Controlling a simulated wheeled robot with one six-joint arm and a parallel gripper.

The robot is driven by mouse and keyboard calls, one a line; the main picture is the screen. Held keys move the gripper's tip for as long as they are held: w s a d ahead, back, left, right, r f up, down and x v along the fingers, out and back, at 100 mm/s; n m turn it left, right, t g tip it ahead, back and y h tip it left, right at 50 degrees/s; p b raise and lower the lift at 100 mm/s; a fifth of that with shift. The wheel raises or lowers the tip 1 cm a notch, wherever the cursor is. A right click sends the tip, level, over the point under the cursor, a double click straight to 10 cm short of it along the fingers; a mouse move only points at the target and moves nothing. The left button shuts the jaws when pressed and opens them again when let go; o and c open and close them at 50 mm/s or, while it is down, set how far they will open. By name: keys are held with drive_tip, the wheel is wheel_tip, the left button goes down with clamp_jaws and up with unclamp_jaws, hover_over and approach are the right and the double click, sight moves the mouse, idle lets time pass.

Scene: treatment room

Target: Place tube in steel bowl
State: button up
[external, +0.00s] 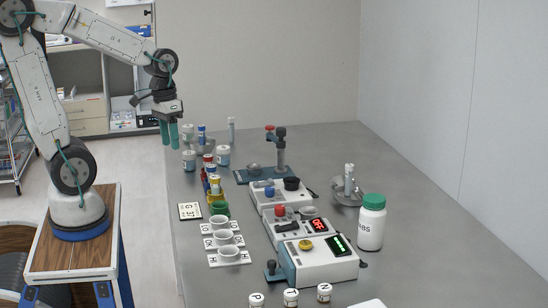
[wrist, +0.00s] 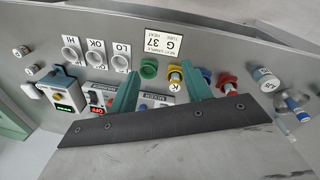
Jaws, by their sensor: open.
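Several tubes stand in a row of coloured holders; one tube (external: 214,181) is in the yellow holder, and it also shows in the wrist view (wrist: 174,76). A clear tube (external: 231,128) stands at the table's far edge. A steel bowl (external: 360,200) at the right has pale tubes standing at it. Another shiny bowl (external: 207,146) is at the far left, partly hidden by small bottles. My gripper (external: 170,143) is open and empty, pointing down above the table's left edge. In the wrist view its green fingers (wrist: 160,72) stand apart over the holders.
A card (wrist: 173,43) reads G 37. White cups (external: 222,236) marked HI, OK and LO sit at the left. Instrument boxes (external: 318,258) fill the middle. A green-capped bottle (external: 371,225) stands at the right. The table (external: 435,255) is clear at the right.

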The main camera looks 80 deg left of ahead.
drive_tip(key=s+d+r+m+y, duration=0.1)
drive_tip(key=s+d+r+m, duration=0.3)
drive_tip(key=s+d, duration=0.3)
drive_tip(key=shift+s+r+t, duration=0.3)
drive_tip(key=shift+s+r, duration=0.35)
drive_tip(key=shift+s, duration=0.55)
